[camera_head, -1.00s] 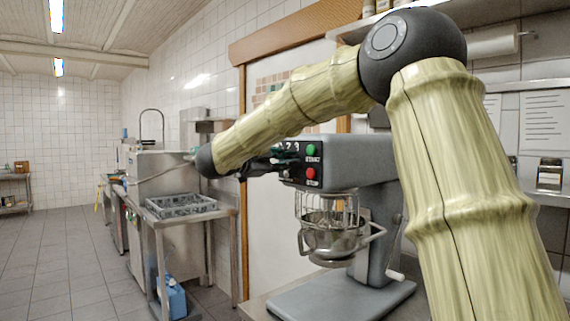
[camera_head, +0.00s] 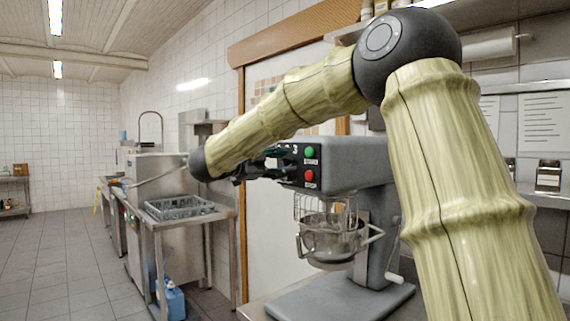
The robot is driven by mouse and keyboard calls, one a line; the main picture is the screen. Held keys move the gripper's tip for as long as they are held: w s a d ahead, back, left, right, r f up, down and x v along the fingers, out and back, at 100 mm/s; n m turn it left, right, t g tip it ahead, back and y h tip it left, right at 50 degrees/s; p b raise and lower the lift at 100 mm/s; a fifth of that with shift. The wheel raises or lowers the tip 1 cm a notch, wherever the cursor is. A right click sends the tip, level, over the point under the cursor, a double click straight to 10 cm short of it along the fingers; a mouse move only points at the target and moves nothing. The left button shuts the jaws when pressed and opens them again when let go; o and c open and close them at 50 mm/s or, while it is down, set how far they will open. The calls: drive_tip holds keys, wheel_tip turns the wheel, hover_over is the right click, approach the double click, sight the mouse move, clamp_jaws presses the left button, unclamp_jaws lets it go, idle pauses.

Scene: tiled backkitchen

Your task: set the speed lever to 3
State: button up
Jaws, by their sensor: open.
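The grey stand mixer (camera_head: 350,151) stands on the steel counter at centre right, with a green start button (camera_head: 310,152) and a red stop button (camera_head: 310,175) on its front panel. Left of the buttons is a dark panel with white speed numbers (camera_head: 288,149); a "3" can be made out at its right end. My gripper (camera_head: 273,163) is dark and open, in front of that panel from the left. It hides much of the panel, and I cannot make out the speed lever. Contact with the lever cannot be told.
A steel bowl with a wire guard (camera_head: 333,236) hangs below the mixer head, above the mixer's base (camera_head: 340,298). A steel table with a grey rack (camera_head: 180,207) stands to the left, a blue canister (camera_head: 172,300) beneath it. The tiled floor at left is clear.

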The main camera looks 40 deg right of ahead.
drive_tip(key=a, duration=1)
drive_tip(key=shift+s+a+r, duration=0.2)
drive_tip(key=shift+s, duration=0.15)
